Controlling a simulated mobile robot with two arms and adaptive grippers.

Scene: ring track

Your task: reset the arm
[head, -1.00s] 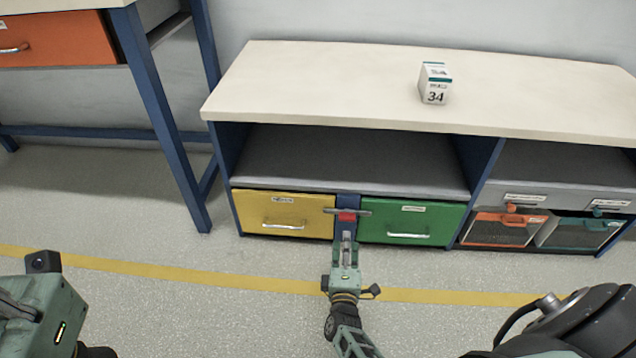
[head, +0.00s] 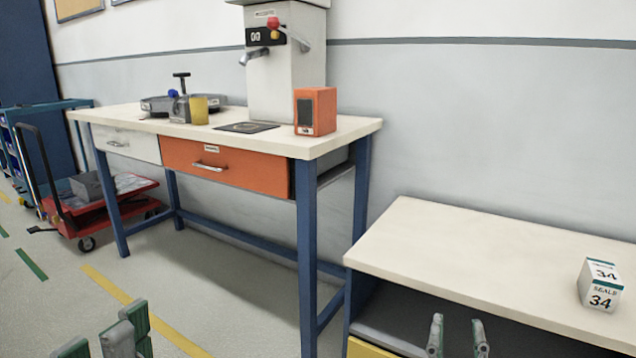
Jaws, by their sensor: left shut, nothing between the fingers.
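My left gripper (head: 122,332) shows at the bottom left edge, its green-grey fingers shut with nothing between them. My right gripper (head: 458,337) shows at the bottom right of centre, in front of the low cabinet. Its two fingers stand apart and the gap between them is empty. Both arms and the rest of both grippers are below the frame.
A low cabinet (head: 450,250) with a white box marked 34 (head: 600,285) on top is at the right. A red cart (head: 110,205) stands left.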

